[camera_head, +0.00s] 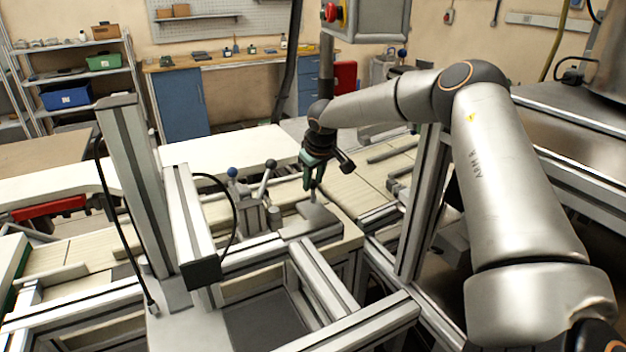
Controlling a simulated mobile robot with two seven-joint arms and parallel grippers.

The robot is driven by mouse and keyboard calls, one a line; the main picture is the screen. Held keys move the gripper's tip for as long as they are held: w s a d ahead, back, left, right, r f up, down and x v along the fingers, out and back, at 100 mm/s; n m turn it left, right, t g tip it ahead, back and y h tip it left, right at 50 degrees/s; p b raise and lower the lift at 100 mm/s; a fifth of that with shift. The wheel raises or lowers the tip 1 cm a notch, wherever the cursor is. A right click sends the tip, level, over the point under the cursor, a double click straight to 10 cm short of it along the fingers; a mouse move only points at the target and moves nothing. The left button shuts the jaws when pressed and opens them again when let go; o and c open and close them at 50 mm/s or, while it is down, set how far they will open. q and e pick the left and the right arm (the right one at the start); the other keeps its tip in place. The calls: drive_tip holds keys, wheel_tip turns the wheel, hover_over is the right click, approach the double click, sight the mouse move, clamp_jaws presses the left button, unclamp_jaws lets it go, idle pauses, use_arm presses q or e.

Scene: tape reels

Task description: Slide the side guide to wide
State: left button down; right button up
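My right gripper (313,186) points down over the conveyor in the middle of the view. Its fingertips are at a small upright post on a flat grey plate (318,214), which looks like part of the side guide. The fingers are small here, and I cannot tell whether they close on the post or stand around it. No wide or narrow marking can be read. My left gripper is not in view.
Two levers, one with a blue knob (232,172) and one with a dark knob (271,163), stand just left of the plate. An aluminium upright (136,185) and a frame post (419,205) flank the area. A control box (366,18) hangs above.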

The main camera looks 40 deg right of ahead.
drive_tip(key=o, duration=0.4)
drive_tip(key=shift+a, duration=0.1)
drive_tip(key=shift+o, duration=0.2)
drive_tip(key=v, duration=1.2)
drive_tip(key=shift+r, duration=0.25)
drive_tip(key=shift+s, duration=0.15)
